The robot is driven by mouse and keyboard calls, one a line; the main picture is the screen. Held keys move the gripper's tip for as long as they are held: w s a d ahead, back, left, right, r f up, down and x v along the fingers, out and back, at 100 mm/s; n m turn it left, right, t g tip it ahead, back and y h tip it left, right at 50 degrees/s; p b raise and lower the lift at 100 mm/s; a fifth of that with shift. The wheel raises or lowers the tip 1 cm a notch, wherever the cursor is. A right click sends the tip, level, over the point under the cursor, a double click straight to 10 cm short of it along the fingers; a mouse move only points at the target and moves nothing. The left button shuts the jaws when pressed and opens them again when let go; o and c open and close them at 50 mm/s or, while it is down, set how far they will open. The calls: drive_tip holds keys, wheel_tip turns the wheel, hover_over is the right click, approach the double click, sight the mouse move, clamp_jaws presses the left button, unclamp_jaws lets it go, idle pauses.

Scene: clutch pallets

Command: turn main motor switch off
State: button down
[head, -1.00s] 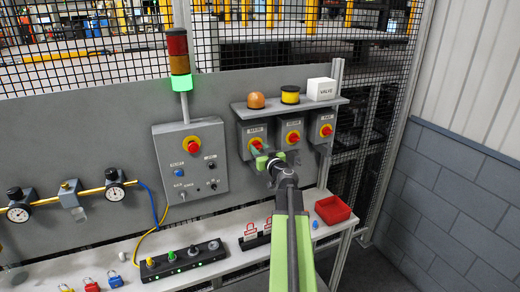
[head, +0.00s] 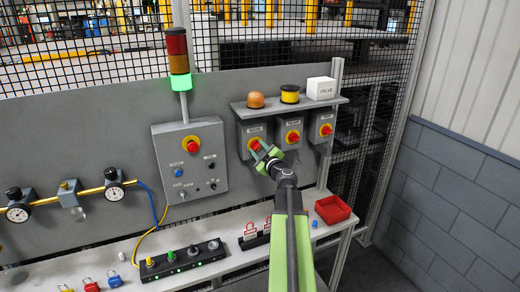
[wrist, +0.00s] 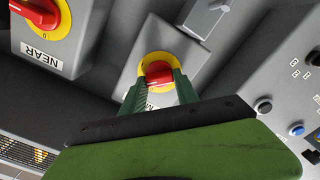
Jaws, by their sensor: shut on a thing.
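Three grey switch boxes with red knobs on yellow plates hang under a shelf in the head view. The left switch (head: 254,145) has a label too small to read for sure. My gripper (head: 259,151) is at this left switch. In the wrist view, my gripper (wrist: 159,80) has its two green fingers on either side of the red knob (wrist: 158,72), shut on it. The fingers hide part of the yellow plate. The middle switch (head: 293,136) also shows in the wrist view (wrist: 42,15), with a label that seems to read NEAR.
A grey control panel (head: 170,150) with a red knob is left of the switches. The shelf (head: 275,107) above holds an orange dome, a yellow-black cylinder and a white VALVE box (head: 321,88). A red tray (head: 333,209) is on the bench below. The stack light (head: 180,80) shows green.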

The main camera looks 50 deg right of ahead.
drive_tip(key=n, duration=0.4)
drive_tip(key=shift+f+n, duration=0.15)
drive_tip(key=shift+n, duration=0.15)
drive_tip(key=n, duration=0.4)
drive_tip(key=shift+n, duration=0.3)
drive_tip(key=c, duration=0.9)
unclamp_jaws()
drive_tip(key=shift+s, duration=0.1)
drive_tip(key=shift+c, duration=0.2)
